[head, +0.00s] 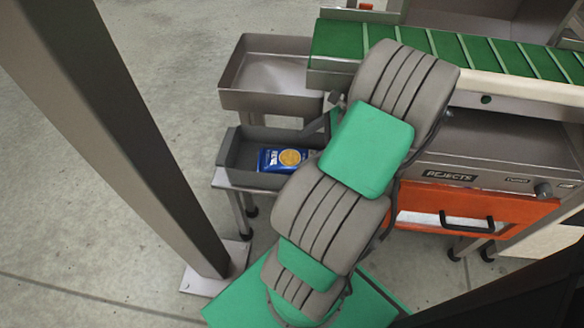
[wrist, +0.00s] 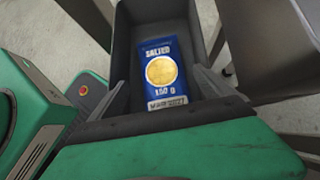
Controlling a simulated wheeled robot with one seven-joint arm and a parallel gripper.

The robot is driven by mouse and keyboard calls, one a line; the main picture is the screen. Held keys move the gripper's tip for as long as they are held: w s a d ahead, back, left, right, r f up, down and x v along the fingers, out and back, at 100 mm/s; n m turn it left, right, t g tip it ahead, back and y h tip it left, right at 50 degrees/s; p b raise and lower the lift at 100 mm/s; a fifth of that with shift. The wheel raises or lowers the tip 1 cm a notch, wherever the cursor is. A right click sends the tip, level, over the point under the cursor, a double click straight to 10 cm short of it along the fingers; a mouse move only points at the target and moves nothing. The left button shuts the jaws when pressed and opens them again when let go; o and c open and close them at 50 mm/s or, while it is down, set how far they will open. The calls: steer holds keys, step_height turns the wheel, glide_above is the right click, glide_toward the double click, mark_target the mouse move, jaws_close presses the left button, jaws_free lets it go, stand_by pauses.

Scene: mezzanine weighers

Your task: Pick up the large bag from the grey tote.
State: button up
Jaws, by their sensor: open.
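The grey tote (head: 232,152) sits on a small metal stand left of the conveyor in the head view. A blue bag (head: 270,160) with a round yellow picture lies inside it. In the wrist view the bag (wrist: 160,75) lies flat in the tote (wrist: 123,40), its print reading "SALTED" and "150 g". It is the only bag I see. My gripper (wrist: 160,78) is open and empty, with its two dark fingers either side of the bag's lower part in the picture. Whether they touch the bag cannot be told. My arm covers the tote's right end in the head view.
An empty metal tray (head: 270,72) stands just behind the tote. A green conveyor belt (head: 480,52) and an orange rejects drawer (head: 470,208) are on the right. A steel post (head: 110,130) rises at the left. The concrete floor to the left is clear.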

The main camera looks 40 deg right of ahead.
mark_target(290, 158)
steer(key=b+x, duration=0.1)
steer(key=x, duration=0.3)
steer(key=shift+f+b, duration=0.2)
steer(key=shift+b, duration=0.2)
steer(key=b+x, duration=0.3)
steer(key=x, duration=0.1)
steer(key=shift+d+f, duration=0.1)
steer(key=shift+f, duration=0.15)
steer(key=shift+w+a+f+b, duration=0.15)
steer(key=shift+w+a+b, duration=0.05)
steer(key=shift+b, duration=0.15)
steer(key=shift+c, duration=0.5)
steer(key=c, duration=1)
